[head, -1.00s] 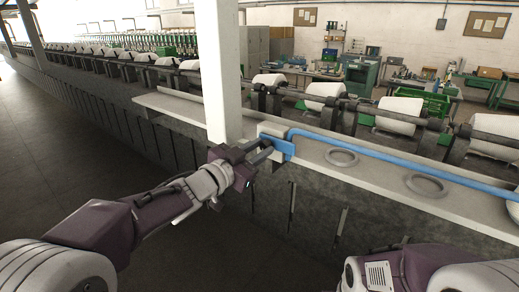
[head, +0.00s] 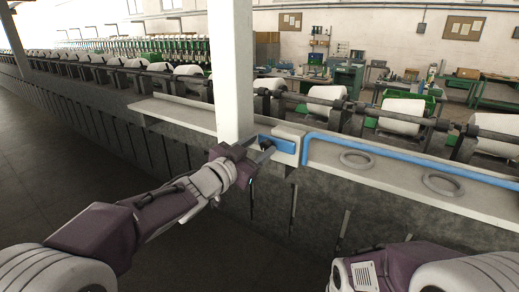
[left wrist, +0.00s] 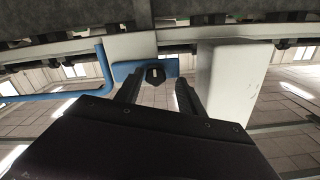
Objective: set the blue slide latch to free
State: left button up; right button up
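The blue slide latch (head: 281,145) is a flat plate on the front of a pale block (head: 291,132) at the ledge edge, just right of the white post. In the left wrist view the blue plate (left wrist: 125,70) carries a dark six-sided knob (left wrist: 155,75). My left gripper (head: 266,150) is at the latch. In the left wrist view its two fingers (left wrist: 160,88) stand apart with the knob between their tips; clear gaps show beside the knob, though contact is hard to judge. My right gripper is out of view; only part of that arm shows at the lower right.
The white post (head: 231,80) stands close behind my left gripper. A blue rail (head: 400,163) runs along the ledge (head: 330,165) right of the block. Two grey rings (head: 357,160) lie on the ledge. White cones on the winder line the back.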

pick_arm(q)
jog(key=shift+s+f, duration=0.1)
jog(key=shift+f, duration=0.05)
jog(key=shift+s, duration=0.15)
jog(key=b+v, duration=0.1)
jog(key=v, duration=0.7)
jog(key=shift+s+a, duration=0.25)
jog(key=shift+a, duration=0.05)
jog(key=w+a+f+n+g+y, duration=0.1)
jog(key=a+f+n+y, duration=0.35)
jog(key=f, duration=0.45)
jog(key=a+f+n+g+y, duration=0.1)
jog(key=a+f+n+y, duration=0.3)
jog(key=f, duration=0.5)
jog(key=s+a+f+n+g+y, duration=0.1)
jog(key=s+a+f+g, duration=0.2)
jog(key=f, duration=0.3)
jog(key=s+a+f+n+g+y, duration=0.1)
jog(key=s+a+f+g, duration=0.1)
jog(key=s+a+f, duration=0.3)
jog(key=s+d+f+g, duration=0.1)
jog(key=s+f+g, duration=0.5)
jog(key=s, duration=0.6)
jog(key=shift+s+d+f, duration=0.3)
jog(key=shift+d+f, duration=0.1)
jog(key=shift+f, duration=0.1)
